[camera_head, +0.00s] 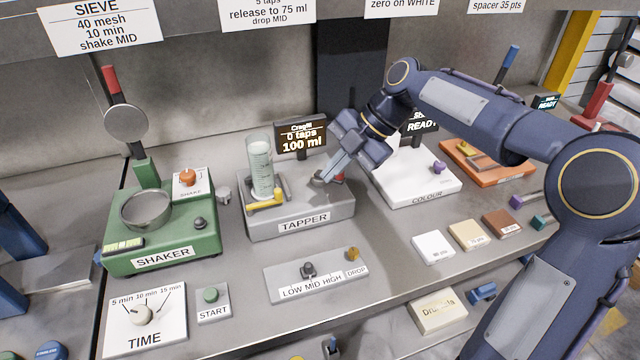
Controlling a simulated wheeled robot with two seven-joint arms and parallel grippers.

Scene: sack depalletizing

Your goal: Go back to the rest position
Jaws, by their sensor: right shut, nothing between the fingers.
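My right arm comes in from the right and reaches over the bench. My right gripper (327,177) is shut and empty. Its fingertips are over the right part of the grey tapper (300,212), close to a small dark part with a bit of red beside it. Whether they touch it, I cannot tell. A clear graduated cylinder (261,168) with pale contents stands upright on the tapper, left of the gripper. The display (301,136) behind reads 0 taps, 100 ml. My left gripper is not in view.
The green shaker (160,232) with a metal bowl stands left. The white colour unit (415,182) and an orange unit (487,160) stand right, partly behind my arm. In front lie the LOW MID HIGH panel (313,280), the TIME dial plate (146,318) and several small tiles.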

